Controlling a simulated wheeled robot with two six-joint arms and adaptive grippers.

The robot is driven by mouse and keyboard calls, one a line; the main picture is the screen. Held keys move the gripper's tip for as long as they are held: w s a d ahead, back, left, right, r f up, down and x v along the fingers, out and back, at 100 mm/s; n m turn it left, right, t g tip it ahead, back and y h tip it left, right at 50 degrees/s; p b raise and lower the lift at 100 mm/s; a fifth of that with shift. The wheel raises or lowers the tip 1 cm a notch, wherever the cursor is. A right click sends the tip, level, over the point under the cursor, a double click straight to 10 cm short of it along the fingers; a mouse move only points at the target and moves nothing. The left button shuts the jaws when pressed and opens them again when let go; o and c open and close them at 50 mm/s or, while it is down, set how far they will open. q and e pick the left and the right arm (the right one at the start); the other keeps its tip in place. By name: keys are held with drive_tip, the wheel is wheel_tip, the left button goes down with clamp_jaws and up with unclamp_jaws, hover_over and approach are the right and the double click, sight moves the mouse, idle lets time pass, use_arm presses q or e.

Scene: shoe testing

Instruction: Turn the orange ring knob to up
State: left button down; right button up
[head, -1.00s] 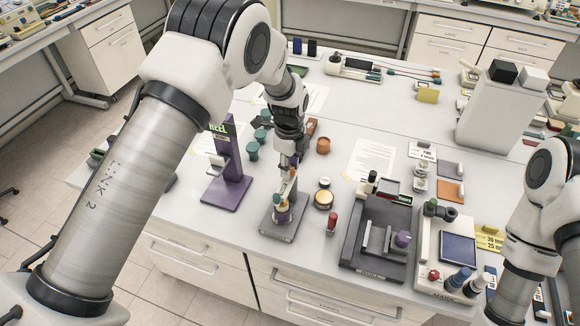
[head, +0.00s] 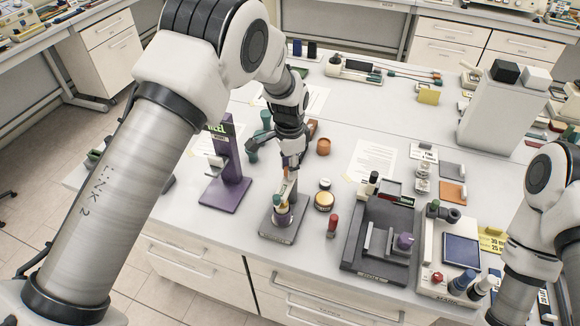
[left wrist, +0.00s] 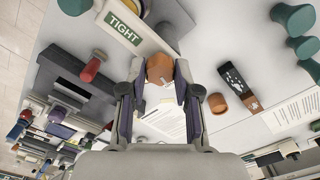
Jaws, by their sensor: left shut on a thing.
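The orange ring knob (head: 284,190) stands on top of a small fixture with a dark grey base (head: 277,236) and a purple collar, left of the table's middle. A green knob sits beside it. My left gripper (head: 289,174) reaches down from above to the orange piece. In the left wrist view the orange knob (left wrist: 160,69) lies between the two fingertips, and my left gripper (left wrist: 160,75) is shut on it. The fingers hide part of it, so its exact angle is hard to read. The right gripper is out of the picture.
A purple stand (head: 226,180) is left of the fixture. A dark grey device (head: 378,240) stands further right. An orange cup (head: 323,147) is behind.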

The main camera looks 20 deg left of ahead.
use_arm(q)
drive_tip(key=n, duration=0.5)
drive_tip(key=shift+s+f+n+b, duration=0.2)
drive_tip(key=shift+f+n+b, duration=0.1)
drive_tip(key=n, duration=0.5)
drive_tip(key=n+b, duration=0.1)
drive_tip(key=n, duration=0.4)
drive_tip(key=shift+n, duration=2.6)
drive_tip(key=c, duration=0.8)
unclamp_jaws()
drive_tip(key=shift+r, duration=0.1)
drive_tip(key=shift+c, duration=0.2)
drive_tip(key=shift+w, duration=0.1)
drive_tip(key=shift+r, duration=0.1)
